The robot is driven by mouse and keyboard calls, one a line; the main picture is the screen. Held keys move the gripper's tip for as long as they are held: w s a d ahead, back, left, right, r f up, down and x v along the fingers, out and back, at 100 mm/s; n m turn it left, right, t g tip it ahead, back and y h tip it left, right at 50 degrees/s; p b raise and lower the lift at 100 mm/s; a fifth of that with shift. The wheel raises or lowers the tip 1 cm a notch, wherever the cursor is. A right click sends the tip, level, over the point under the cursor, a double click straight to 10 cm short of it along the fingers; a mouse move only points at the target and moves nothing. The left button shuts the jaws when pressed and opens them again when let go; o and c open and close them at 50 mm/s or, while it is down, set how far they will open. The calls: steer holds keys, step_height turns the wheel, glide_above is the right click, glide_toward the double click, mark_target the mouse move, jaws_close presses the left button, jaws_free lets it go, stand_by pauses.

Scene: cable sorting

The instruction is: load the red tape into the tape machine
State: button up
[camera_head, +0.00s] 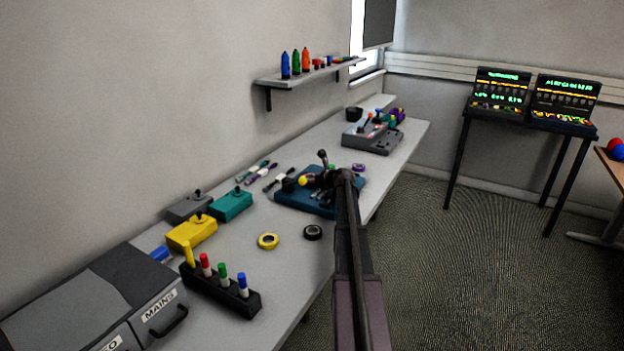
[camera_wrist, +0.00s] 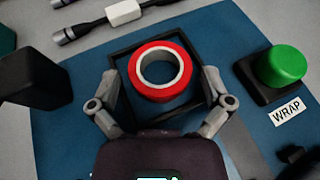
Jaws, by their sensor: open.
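The red tape (camera_wrist: 133,84) is a roll with a white core. In the wrist view it lies flat within a black square frame (camera_wrist: 117,60) on the blue base of the tape machine (camera_wrist: 60,125). My gripper (camera_wrist: 160,76) is open, with one finger on each side of the roll and a visible gap to it. A green button (camera_wrist: 284,64) beside a WRAP label (camera_wrist: 288,110) is to the right. In the head view the tape machine (camera_head: 291,200) is partly behind my arm, and I cannot make out the red tape there.
A yellow tape (camera_head: 261,243) and a black tape (camera_head: 305,233) lie in front of the machine. Cables (camera_head: 262,173) lie to its left. A connector rack (camera_head: 228,290) and grey cases (camera_head: 125,290) fill the near end. The bench (camera_head: 255,275) is bare around the loose tapes.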

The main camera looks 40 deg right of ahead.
steer(key=shift+r, duration=0.1)
steer(key=shift+r, duration=0.1)
steer(key=p+v, duration=0.4)
steer(key=v, duration=0.8)
steer(key=shift+p, duration=0.4)
stand_by(1.1)
